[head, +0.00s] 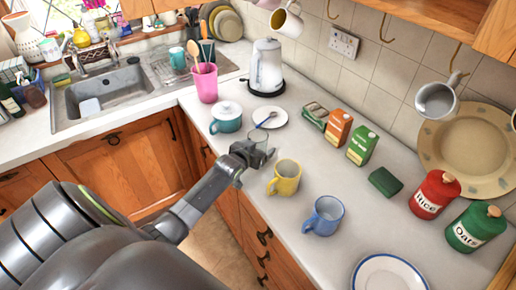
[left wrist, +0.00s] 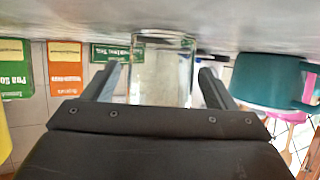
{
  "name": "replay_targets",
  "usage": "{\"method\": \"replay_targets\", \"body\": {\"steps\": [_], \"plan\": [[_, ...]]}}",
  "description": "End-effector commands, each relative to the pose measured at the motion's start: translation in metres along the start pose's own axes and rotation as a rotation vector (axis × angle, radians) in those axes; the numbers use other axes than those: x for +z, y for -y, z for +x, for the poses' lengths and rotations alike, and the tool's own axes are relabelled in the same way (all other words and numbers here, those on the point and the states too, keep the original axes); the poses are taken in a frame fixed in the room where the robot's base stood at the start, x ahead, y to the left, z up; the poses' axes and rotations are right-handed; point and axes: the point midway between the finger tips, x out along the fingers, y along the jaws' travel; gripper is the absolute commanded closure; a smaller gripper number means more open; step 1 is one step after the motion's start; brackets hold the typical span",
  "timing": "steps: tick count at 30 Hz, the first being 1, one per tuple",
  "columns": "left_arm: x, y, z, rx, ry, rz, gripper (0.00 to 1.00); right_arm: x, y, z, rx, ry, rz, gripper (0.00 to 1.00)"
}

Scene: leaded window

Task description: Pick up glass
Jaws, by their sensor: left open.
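A clear drinking glass (head: 260,138) stands on the pale worktop (head: 310,160), between the teal pot and the yellow mug, and is hard to make out in the head view. My left gripper (head: 252,156) is right at it, low over the worktop edge. In the left wrist view, which is upside down, the glass (left wrist: 160,68) shows between the two dark fingers of my open left gripper (left wrist: 160,80). A gap seems to show on each side of it. I cannot tell how deep it sits between them. My right gripper is not in view.
A yellow mug (head: 285,178) and a blue mug (head: 324,216) stand close on the right. A teal pot (head: 226,118) and a saucer with a spoon (head: 268,118) are behind. Cartons (head: 362,147) and red and green canisters (head: 434,194) stand nearer the wall.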

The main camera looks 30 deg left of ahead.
Motion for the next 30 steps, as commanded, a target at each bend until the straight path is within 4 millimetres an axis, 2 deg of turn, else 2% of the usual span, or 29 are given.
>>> {"method": "replay_targets", "body": {"steps": [2, 14, 23, 30], "plan": [[0.000, 0.000, 0.000, 0.000, 0.000, 0.000, 0.24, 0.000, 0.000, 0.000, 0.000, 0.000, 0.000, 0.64], [0.000, 0.000, 0.000, 0.000, 0.000, 0.000, 0.75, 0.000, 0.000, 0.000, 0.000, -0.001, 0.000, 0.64], [-0.005, 0.000, -0.002, 0.001, -0.003, 0.001, 0.75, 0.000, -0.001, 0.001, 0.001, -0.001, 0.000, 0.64], [-0.035, 0.000, -0.013, 0.001, -0.008, 0.004, 0.75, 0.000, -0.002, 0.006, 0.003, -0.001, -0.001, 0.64]]}}
